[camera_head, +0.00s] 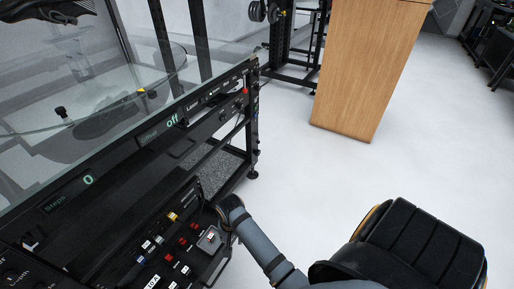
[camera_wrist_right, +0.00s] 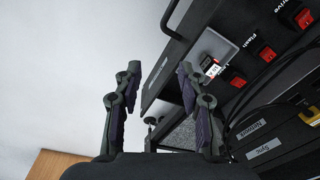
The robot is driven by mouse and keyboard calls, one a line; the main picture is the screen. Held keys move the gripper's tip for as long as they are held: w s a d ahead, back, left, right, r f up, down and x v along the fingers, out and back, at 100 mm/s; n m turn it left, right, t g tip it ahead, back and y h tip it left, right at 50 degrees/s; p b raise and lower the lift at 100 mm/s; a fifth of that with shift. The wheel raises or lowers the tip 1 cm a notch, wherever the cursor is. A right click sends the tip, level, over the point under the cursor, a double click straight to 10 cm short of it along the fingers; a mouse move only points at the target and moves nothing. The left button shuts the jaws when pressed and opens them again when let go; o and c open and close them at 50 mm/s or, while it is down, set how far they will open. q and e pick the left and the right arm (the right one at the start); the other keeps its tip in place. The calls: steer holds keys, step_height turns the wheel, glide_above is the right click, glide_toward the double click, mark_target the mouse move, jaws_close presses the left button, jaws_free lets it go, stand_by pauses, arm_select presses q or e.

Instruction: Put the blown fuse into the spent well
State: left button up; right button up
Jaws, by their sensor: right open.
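In the right wrist view, a small white fuse-like piece with a red mark (camera_wrist_right: 211,66) sits at a light grey square plate or well (camera_wrist_right: 214,47) on a black panel. The plate also shows at the panel's right end in the head view (camera_head: 209,239). I cannot tell whether it is the spent well, or whether the piece is the blown fuse. My right gripper (camera_wrist_right: 156,78) is open and empty, its fingers beside the panel's edge, left of the plate in the wrist view. In the head view my right gripper (camera_head: 223,222) is small and dark. My left gripper is out of view.
The black console (camera_head: 130,225) carries several red switches (camera_head: 181,241) and glowing displays. A glass pane (camera_head: 120,110) covers its top.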

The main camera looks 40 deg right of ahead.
steer(key=s+d+r+n+t, duration=0.1)
steer(key=s+d+r+n, duration=0.1)
steer(key=s+n, duration=0.7)
steer(key=s, duration=0.4)
steer(key=shift+s+r+t, duration=0.15)
steer(key=shift+r+t, duration=0.15)
